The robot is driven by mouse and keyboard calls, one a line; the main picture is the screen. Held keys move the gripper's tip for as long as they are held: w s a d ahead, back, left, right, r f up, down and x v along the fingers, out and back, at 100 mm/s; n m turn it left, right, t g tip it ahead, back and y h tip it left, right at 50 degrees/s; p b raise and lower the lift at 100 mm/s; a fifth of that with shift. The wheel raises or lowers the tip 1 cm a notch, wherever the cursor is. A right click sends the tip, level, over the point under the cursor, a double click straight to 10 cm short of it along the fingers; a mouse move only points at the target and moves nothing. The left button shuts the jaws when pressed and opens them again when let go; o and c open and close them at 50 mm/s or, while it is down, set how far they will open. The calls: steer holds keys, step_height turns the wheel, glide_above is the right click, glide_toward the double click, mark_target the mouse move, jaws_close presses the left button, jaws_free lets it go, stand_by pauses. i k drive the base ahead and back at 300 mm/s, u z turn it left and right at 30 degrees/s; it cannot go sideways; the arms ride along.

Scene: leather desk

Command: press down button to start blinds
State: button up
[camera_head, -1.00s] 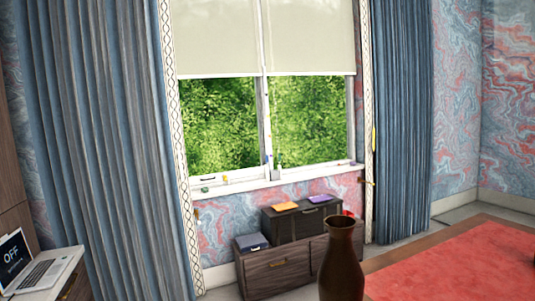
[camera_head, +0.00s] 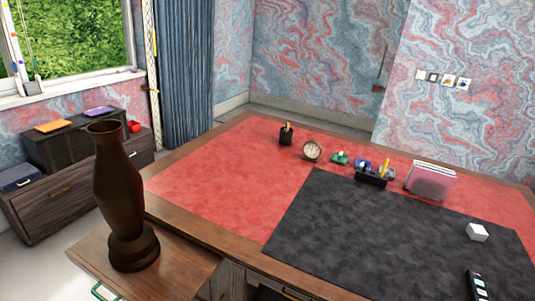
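A dark remote-like object with pale buttons (camera_head: 477,287) lies on the black desk mat (camera_head: 380,235), cut off by the bottom edge at the lower right. A row of small plates or switches (camera_head: 443,79) is on the marbled wall at the upper right; their markings are too small to read. The window (camera_head: 70,40) shows only in part at the upper left, with green foliage outside. Its blinds are out of view now. My gripper is not in view.
A tall brown vase (camera_head: 118,195) stands on a wooden top (camera_head: 195,265) at the near left. Along the back of the red desk (camera_head: 215,180) are a pen cup (camera_head: 286,136), a clock (camera_head: 312,151), a pen tray (camera_head: 371,178) and a file holder (camera_head: 430,181). A white cube (camera_head: 477,232) sits on the mat.

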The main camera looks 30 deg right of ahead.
mark_target(480, 283)
steer(key=z, duration=2.05)
